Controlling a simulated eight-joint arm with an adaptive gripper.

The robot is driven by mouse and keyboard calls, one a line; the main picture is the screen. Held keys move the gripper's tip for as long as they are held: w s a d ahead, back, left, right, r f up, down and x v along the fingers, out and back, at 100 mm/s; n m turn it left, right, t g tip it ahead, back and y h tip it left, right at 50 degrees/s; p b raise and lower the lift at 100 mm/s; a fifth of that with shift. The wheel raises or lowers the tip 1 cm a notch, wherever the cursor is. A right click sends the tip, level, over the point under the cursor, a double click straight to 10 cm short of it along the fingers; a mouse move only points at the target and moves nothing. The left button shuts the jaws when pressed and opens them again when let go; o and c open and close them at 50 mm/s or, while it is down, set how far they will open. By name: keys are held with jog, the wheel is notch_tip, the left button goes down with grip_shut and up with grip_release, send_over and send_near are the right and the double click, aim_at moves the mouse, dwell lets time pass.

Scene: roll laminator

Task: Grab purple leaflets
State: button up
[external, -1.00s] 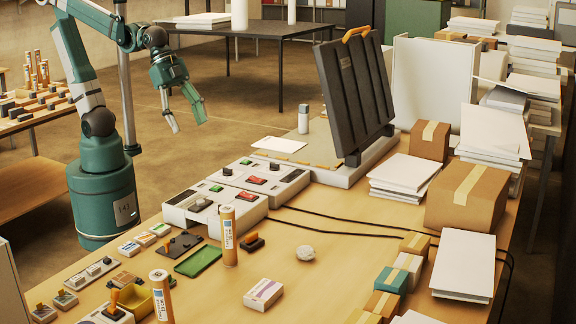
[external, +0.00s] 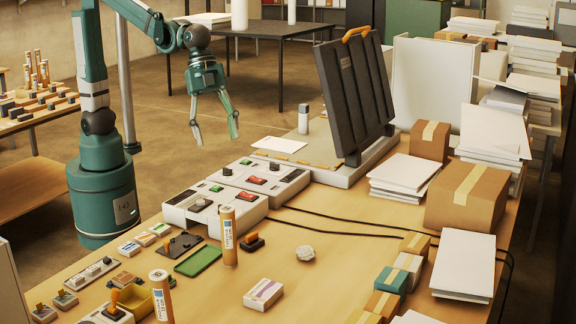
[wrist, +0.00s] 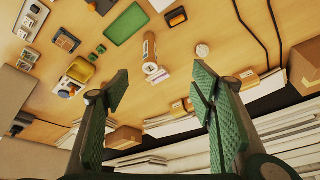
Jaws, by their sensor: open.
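A small white block with purple markings (external: 263,294), which looks like the purple leaflets, lies flat on the near part of the wooden table. It also shows in the wrist view (wrist: 159,76), small, beside the foot of a brown tube. My gripper (external: 216,136) is open and empty, high beyond the table's far left edge and well away from the block. In the wrist view my gripper's two textured fingers (wrist: 160,90) stand wide apart, with nothing between them.
A brown tube (external: 228,237) stands upright near a green tray (external: 198,260). A white control panel (external: 235,188) and a dark raised lid (external: 354,95) stand behind. A crumpled white ball (external: 305,253) and small boxes (external: 392,281) lie to the right. Bare table surrounds the block.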

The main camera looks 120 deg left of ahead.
jog(key=w+d+f+m, duration=0.2)
jog(key=w+d+f, duration=0.15)
jog(key=w, duration=0.55)
jog(key=m+g+h+p, duration=0.2)
jog(key=m+g, duration=0.2)
jog(key=m, duration=0.4)
send_over(264, 290)
jog(key=a, duration=0.4)
jog(key=f, duration=2.1)
jog(key=shift+s+d, duration=0.1)
jog(key=shift+s, duration=0.15)
jog(key=shift+w+d+f, duration=0.15)
jog(key=shift+d+f, duration=0.05)
jog(key=shift+f, duration=0.35)
jog(key=shift+x, duration=1.25)
jog(key=shift+x, duration=2.4)
jog(key=shift+w+d+f, duration=0.1)
jog(key=shift+d+f, duration=0.05)
jog(key=shift+d, duration=0.05)
